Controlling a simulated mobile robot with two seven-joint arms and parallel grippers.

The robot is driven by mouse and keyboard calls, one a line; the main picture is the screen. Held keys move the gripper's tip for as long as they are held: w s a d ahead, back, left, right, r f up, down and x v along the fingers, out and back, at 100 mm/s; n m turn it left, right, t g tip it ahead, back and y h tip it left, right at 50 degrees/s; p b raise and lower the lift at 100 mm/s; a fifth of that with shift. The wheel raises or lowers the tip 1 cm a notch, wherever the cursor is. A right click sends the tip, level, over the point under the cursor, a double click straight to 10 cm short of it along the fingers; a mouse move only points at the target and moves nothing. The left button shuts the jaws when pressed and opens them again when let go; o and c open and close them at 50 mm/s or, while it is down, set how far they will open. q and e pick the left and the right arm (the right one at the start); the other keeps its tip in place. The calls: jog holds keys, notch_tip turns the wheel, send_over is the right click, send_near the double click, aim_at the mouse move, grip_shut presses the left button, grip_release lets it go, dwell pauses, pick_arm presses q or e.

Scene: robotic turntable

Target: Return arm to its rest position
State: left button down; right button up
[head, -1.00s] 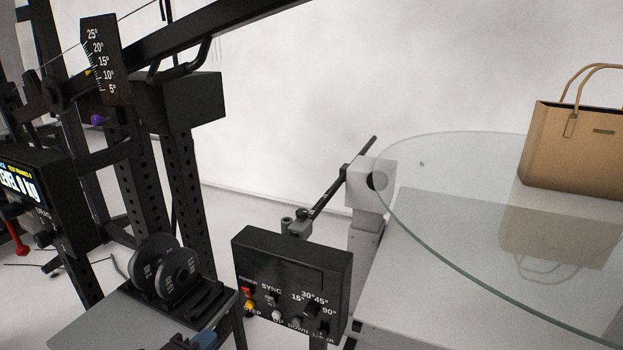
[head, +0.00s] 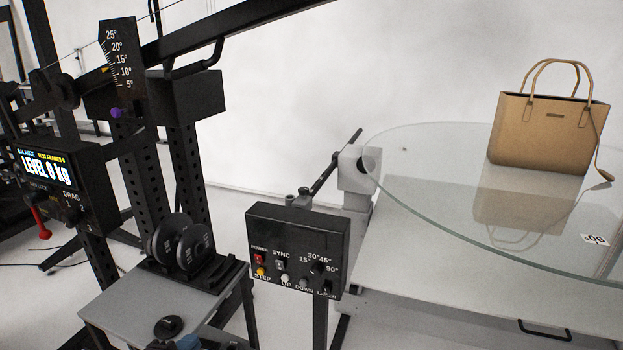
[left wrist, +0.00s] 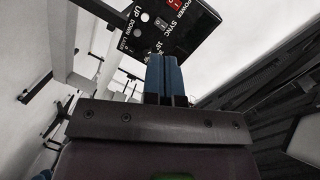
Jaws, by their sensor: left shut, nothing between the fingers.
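My left gripper (head: 188,342) shows only as a small bit of blue at the bottom edge of the head view, in front of the grey shelf (head: 150,305). The left wrist view shows its two blue fingers (left wrist: 166,78) shut together with nothing between them. The black control box (head: 298,250), with its switches and knob, stands to the right of the gripper in the head view. The same box (left wrist: 165,25) shows beyond the fingertips in the left wrist view. My right gripper is in neither view.
A round glass turntable (head: 420,190) is at the right, with a tan handbag (head: 540,135) on it. A black rig with a display (head: 52,172) and weight plates (head: 180,243) stands at the left. A dark beam (head: 240,30) crosses the top. Pale floor shows between.

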pick_arm(q)
jog(key=s+a+f+n+g+y+p, duration=0.1)
jog(key=s+f+n+p, duration=0.1)
jog(key=s+n, duration=0.3)
jog(key=s+a+f+n+g+y+p, duration=0.1)
jog(key=s+n, duration=0.5)
jog(key=s, duration=0.8)
jog(key=s+a+f+n+g+y+p, duration=0.1)
jog(key=s+f+n+g+y+p, duration=0.1)
jog(key=s, duration=0.7)
jog(key=f+n+y+p, duration=0.1)
jog(key=n+p, duration=0.1)
jog(key=n, duration=0.1)
jog(key=shift+s+a+f+n, duration=0.15)
jog(key=shift+s+a+n, duration=0.15)
jog(key=shift+a, duration=0.05)
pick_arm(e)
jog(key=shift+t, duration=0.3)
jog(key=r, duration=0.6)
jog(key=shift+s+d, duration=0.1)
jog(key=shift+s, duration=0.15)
pick_arm(q)
jog(key=shift+s+d, duration=0.1)
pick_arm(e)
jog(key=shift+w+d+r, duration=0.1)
